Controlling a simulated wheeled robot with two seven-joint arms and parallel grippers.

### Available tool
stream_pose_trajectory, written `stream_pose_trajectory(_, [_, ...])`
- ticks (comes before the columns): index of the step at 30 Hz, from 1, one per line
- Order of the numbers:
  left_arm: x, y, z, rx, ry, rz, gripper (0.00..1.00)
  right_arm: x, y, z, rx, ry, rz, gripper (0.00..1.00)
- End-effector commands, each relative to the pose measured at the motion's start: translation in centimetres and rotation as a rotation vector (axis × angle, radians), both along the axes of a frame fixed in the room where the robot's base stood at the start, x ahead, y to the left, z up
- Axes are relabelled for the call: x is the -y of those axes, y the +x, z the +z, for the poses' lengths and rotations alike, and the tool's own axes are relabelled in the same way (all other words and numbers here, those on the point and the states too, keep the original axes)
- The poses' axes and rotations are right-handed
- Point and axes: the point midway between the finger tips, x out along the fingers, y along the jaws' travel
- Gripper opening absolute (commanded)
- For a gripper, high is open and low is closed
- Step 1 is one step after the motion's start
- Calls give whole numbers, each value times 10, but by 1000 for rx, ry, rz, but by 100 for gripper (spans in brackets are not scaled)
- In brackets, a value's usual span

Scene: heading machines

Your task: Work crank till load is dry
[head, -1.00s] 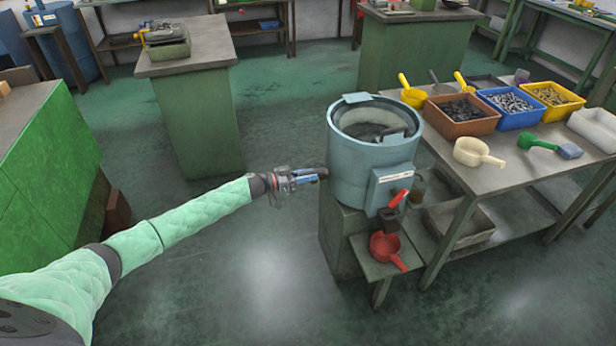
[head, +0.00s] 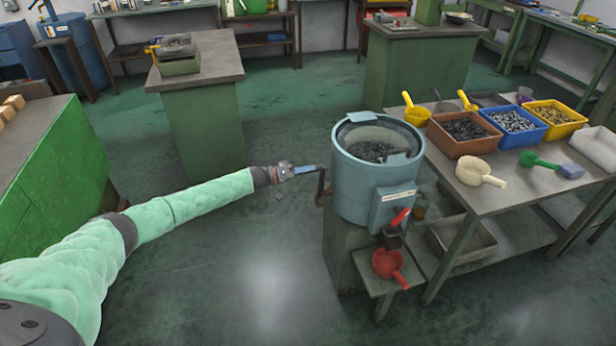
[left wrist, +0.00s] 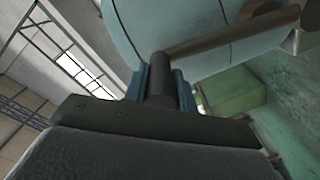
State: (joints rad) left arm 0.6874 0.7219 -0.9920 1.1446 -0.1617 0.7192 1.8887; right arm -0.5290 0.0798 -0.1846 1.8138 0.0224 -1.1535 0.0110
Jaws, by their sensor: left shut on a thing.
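A blue-grey drum machine (head: 372,185) stands on a green pedestal. Dark small parts, the load (head: 372,150), lie inside under its open top; whether they are wet I cannot tell. A dark crank (head: 321,184) sticks out of the drum's left side. My left gripper (head: 304,170) is shut on the crank's grip at the drum's left. In the left wrist view the fingers (left wrist: 165,85) close around the dark grip, and the crank arm (left wrist: 235,35) runs right across the drum. My right gripper is not in view.
A red scoop (head: 388,264) rests on a low stand in front of the drum, below a red-handled spout (head: 396,228). The right bench (head: 500,215) holds orange, blue and yellow bins and scoops. Open floor lies left of the drum.

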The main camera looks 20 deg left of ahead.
Motion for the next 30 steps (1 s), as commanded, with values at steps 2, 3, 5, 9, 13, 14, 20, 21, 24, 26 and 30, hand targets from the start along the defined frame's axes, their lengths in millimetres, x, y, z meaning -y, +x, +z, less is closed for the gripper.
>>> stream_pose_trajectory(2, [-4, 6, 0, 5, 5, 2, 0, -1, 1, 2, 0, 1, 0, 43])
stream_pose_trajectory(3, [-6, 8, 1, 5, 5, 2, 0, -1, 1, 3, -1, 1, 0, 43])
stream_pose_trajectory(5, [-8, 10, 1, 5, 5, 2, 0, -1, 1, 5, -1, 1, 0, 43])
stream_pose_trajectory(9, [-10, 14, 1, 6, 6, 1, 0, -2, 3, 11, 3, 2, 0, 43])
stream_pose_trajectory(13, [-12, 16, 1, 6, 6, 1, 0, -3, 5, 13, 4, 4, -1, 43])
stream_pose_trajectory(14, [-12, 16, 1, 6, 6, 1, 0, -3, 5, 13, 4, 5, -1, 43])
stream_pose_trajectory(20, [-12, 16, 1, 6, 6, 1, 0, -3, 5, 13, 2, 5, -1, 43])
stream_pose_trajectory(21, [-12, 16, 1, 6, 6, 1, 0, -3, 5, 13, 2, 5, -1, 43])
stream_pose_trajectory(24, [-12, 16, 0, 6, 6, 1, 0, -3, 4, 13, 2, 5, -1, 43])
stream_pose_trajectory(26, [-12, 16, 0, 6, 6, 1, 37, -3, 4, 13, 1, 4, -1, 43])
stream_pose_trajectory(30, [-12, 16, 1, 6, 6, 1, 49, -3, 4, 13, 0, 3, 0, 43])
